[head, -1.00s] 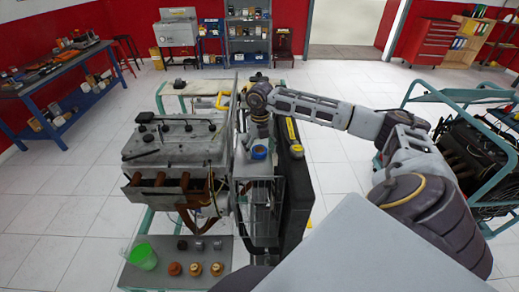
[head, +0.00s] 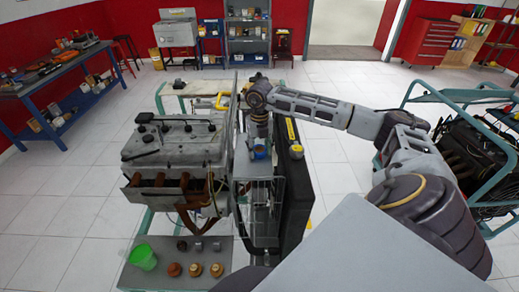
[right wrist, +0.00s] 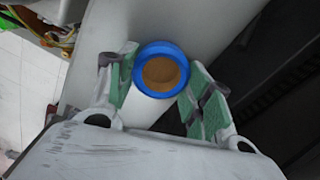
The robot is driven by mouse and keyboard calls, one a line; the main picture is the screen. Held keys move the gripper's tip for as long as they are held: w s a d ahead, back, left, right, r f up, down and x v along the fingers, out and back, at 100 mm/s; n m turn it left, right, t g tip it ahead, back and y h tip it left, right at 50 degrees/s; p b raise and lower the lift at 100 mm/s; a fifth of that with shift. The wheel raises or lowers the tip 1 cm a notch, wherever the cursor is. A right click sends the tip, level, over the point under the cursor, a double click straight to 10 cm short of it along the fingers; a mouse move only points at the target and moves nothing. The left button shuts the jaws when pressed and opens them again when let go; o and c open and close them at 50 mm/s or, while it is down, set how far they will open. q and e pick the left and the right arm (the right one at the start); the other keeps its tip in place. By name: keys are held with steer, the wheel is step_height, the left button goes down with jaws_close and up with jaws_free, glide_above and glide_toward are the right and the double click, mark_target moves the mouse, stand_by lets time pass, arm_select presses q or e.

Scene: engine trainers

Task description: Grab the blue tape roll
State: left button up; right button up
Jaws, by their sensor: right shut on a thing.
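The blue tape roll (head: 258,153) is on the grey top panel of the engine trainer, just right of the engine block. In the right wrist view the blue tape roll (right wrist: 160,48) shows its round end with a brown centre. My right gripper (head: 259,148) points down over it, with one green-padded finger on each side. In the right wrist view the right gripper (right wrist: 160,78) is shut on the roll. In the head view the gripper hides part of the roll. I cannot tell whether the roll still touches the panel. My left gripper is not in view.
The engine block (head: 175,145) stands left of the gripper. A dark upright radiator (head: 294,195) stands close on the right. A grey tray (head: 200,250) in front holds a green cup (head: 143,257) and several small parts. A second trainer (head: 470,150) stands far right.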

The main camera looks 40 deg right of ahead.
step_height(320, 180, up, 10)
steer(key=b, duration=0.2)
steer(key=shift+f, duration=0.15)
